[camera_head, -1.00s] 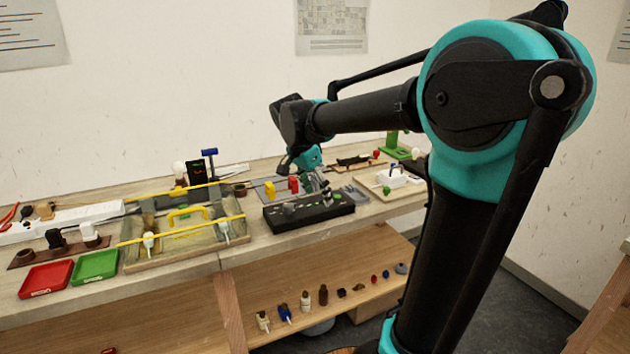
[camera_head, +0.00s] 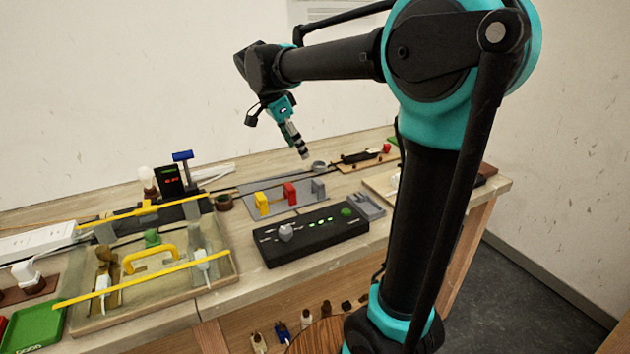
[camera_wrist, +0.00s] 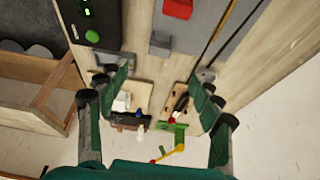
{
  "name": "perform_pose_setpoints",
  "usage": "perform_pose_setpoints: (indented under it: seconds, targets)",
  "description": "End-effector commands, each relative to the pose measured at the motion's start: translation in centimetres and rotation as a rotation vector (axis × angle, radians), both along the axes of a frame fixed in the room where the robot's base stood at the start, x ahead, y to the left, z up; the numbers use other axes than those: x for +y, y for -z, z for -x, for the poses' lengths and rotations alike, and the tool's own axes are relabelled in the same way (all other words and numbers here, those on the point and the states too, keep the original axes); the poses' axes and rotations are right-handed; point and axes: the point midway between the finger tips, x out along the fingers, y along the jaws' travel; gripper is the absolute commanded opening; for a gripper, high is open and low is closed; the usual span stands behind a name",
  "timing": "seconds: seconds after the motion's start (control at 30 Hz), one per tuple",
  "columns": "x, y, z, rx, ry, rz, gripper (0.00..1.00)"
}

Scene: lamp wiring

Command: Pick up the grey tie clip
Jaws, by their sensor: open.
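A grey block (camera_head: 318,188) stands at the right end of a grey plate (camera_head: 275,212), beside a red block (camera_head: 290,193) and a yellow block (camera_head: 262,204). It also shows in the wrist view (camera_wrist: 160,42). A small grey ring-like piece (camera_head: 319,167) lies behind the plate and shows at the right fingertip in the wrist view (camera_wrist: 206,74). I cannot tell which of these grey pieces is the tie clip. My gripper (camera_head: 303,153) is open and empty, pointing down above the bench; its two fingers stand apart in the wrist view (camera_wrist: 160,82).
A black control box (camera_head: 312,235) stands in front of the plate, with a small grey tray (camera_head: 367,206) at its right. A clear tray (camera_head: 150,298) with yellow bars lies left. Small boards with parts lie right. A dark cable runs behind the plate.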

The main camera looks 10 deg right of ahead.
Motion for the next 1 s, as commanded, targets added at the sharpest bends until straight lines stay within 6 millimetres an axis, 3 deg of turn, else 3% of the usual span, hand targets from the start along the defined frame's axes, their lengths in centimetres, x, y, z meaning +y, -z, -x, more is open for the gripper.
perform_pose_setpoints:
  seconds: [0.17,0.6,1.0]
  targets:
    - [-0.5,1.3,-0.2,0.000,0.001,0.000,0.66]
    - [-3.7,9.1,-1.1,0.001,0.001,0.000,0.66]
    - [-5.1,12.3,-1.5,0.000,0.001,0.000,0.66]
